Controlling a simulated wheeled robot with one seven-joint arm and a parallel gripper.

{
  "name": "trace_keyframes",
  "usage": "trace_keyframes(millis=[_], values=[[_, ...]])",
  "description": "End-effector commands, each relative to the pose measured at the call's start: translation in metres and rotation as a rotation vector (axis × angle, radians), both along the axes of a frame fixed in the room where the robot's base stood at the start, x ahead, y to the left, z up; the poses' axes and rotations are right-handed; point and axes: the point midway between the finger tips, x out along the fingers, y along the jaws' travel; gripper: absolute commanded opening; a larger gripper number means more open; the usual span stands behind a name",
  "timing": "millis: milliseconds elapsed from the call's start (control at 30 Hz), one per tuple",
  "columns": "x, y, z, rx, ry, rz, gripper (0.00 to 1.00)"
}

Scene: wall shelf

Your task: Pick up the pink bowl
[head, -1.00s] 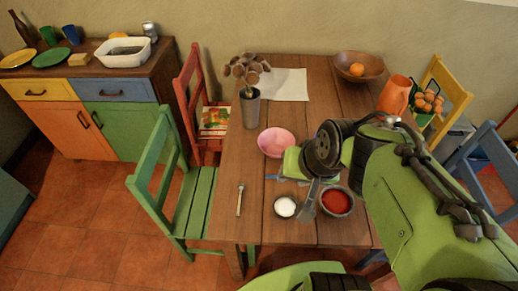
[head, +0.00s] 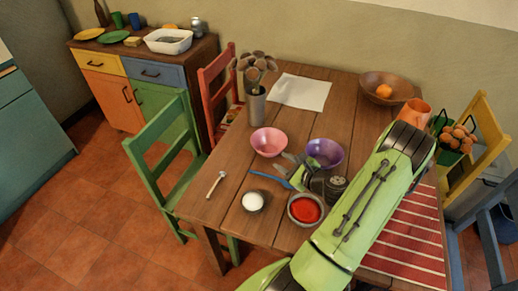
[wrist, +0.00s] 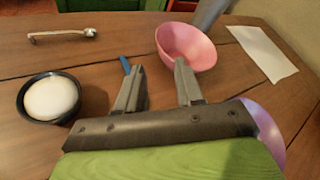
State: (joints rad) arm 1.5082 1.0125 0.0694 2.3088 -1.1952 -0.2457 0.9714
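The pink bowl (head: 268,142) stands upright on the wooden table, in front of the flower vase. In the wrist view the pink bowl (wrist: 190,47) lies just beyond my right finger, whose tip overlaps its lower edge. My gripper (head: 287,168) is low over the table, to the lower right of the bowl. In the wrist view my gripper (wrist: 160,70) is open, with two spread fingers and only tabletop between them. I cannot tell whether a finger touches the bowl.
A purple bowl (head: 325,152) stands close beside my gripper. A blue-handled utensil (head: 268,178), a bowl of white stuff (head: 254,201) and a bowl of red stuff (head: 306,209) are nearby. The grey vase (head: 256,104) stands behind the pink bowl. Bare table lies left of it.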

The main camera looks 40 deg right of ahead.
Motion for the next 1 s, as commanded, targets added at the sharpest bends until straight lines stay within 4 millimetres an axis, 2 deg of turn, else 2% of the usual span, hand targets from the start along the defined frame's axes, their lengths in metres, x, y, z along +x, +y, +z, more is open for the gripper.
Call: trace_keyframes(millis=[100,300,467,700,800,1000], values=[[0.029,0.000,-0.011,-0.005,-0.001,0.012,0.36],[0.074,-0.003,-0.027,-0.007,0.000,0.011,0.36],[0.093,-0.006,-0.034,-0.006,0.001,0.010,0.36],[0.131,-0.011,-0.051,-0.008,0.001,0.012,0.36],[0.139,-0.012,-0.054,-0.007,0.002,0.009,0.36],[0.139,-0.012,-0.053,-0.005,0.002,0.008,0.35]])
